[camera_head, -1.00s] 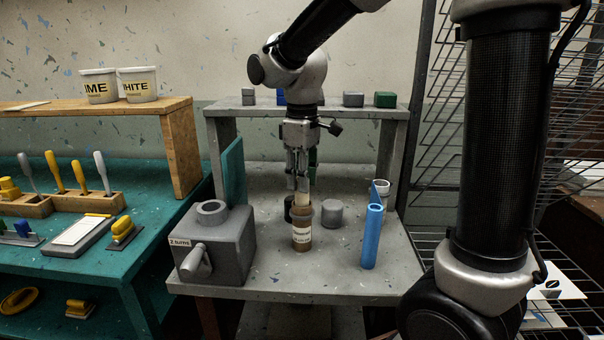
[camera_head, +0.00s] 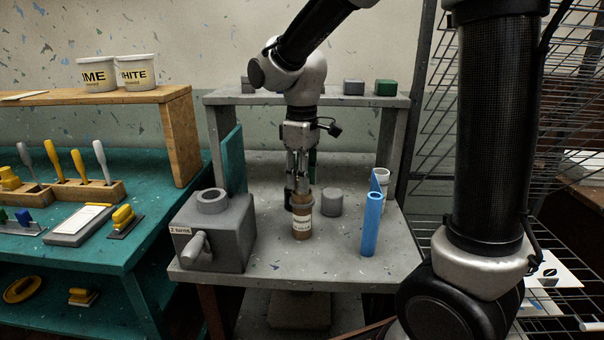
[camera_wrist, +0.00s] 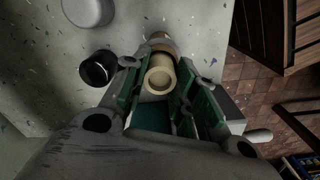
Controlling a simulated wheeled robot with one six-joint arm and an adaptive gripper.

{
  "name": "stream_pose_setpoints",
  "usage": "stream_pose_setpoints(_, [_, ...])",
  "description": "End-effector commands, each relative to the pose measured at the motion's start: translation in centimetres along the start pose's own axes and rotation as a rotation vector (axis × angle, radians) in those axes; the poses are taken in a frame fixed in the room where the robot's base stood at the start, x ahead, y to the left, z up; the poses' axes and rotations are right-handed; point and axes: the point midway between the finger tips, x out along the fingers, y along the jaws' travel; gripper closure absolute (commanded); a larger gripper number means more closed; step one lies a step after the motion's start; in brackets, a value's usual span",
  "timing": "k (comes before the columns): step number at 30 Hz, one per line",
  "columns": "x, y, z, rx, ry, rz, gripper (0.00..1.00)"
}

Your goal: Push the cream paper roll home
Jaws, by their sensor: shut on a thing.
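The cream paper roll (camera_wrist: 159,76) shows end-on between the two fingers of my gripper (camera_wrist: 165,85) in the wrist view. My gripper (camera_head: 299,188) is shut on it and points straight down. Directly below stands a brown labelled tube (camera_head: 302,224), upright on the grey bench. The fingertips are right at the tube's top, and the roll is lined up with its mouth. In the head view the fingers hide most of the roll; how deep it sits in the tube cannot be told.
A grey box with a crank (camera_head: 213,232) stands left of the tube, and a blue tube (camera_head: 372,224) stands to the right. A grey cylinder (camera_head: 331,201) is close behind right, and a black ring (camera_wrist: 98,69) lies near the gripper. The bench front is clear.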

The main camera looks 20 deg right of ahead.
Motion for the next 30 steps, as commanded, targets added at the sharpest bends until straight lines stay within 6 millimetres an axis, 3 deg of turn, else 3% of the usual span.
stream_pose_setpoints(11, [0.1,0.0,0.0,0.000,0.000,0.000,1.00])
stream_pose_setpoints(12, [0.1,0.0,0.0,0.000,0.000,0.000,0.67])
stream_pose_setpoints(15, [0.1,0.0,0.0,0.000,0.000,0.000,0.48])
stream_pose_setpoints(25, [0.0,0.0,0.0,0.000,0.001,0.000,0.47])
stream_pose_setpoints(30, [-1.9,0.1,-0.1,0.000,0.004,0.002,0.47])
